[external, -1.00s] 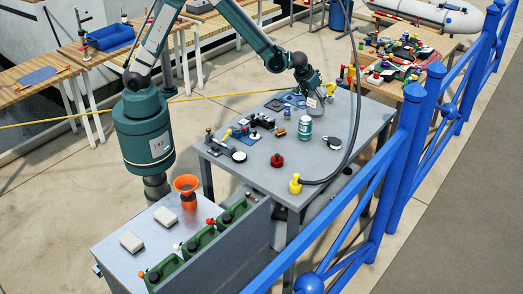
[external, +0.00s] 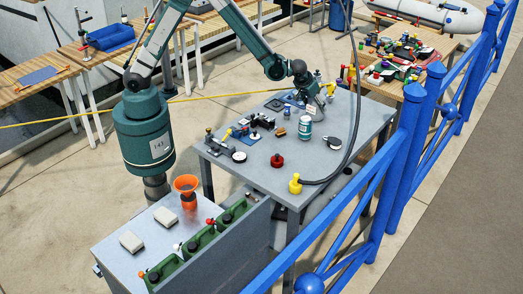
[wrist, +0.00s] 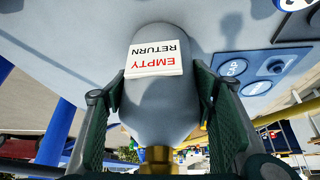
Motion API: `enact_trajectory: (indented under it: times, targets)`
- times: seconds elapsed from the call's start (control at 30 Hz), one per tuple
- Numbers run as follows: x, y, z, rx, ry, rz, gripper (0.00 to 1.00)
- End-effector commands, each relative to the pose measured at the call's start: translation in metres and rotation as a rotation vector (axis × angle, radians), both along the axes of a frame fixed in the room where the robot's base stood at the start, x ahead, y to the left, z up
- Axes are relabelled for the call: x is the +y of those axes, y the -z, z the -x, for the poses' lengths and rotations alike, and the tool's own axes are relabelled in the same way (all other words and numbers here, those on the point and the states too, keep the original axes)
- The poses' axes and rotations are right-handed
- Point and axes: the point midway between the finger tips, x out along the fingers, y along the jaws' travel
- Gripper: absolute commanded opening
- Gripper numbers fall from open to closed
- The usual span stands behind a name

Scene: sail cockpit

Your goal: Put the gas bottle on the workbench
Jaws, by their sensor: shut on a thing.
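The gas bottle (wrist: 158,105) is grey and rounded, with a white "EMPTY RETURN" label in red and black and a brass valve end. In the wrist view it sits between the two dark green finger pads of my gripper (wrist: 162,112), which is shut on it. In the external view my gripper (external: 315,98) is low over the back part of the grey workbench (external: 255,178). The bottle is small and partly hidden there, so I cannot tell whether it touches the bench top.

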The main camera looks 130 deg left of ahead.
Motion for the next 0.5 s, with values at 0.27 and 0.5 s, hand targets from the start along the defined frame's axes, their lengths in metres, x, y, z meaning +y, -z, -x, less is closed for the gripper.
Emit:
enact_trajectory:
  times: [0.27, 0.5]
  targets:
    - [0.0, 0.0002, -0.0001, 0.0, 0.0, 0.0, 0.69]
    - [0.0, -0.0006, 0.0, 0.0, 0.0, 0.0, 0.69]
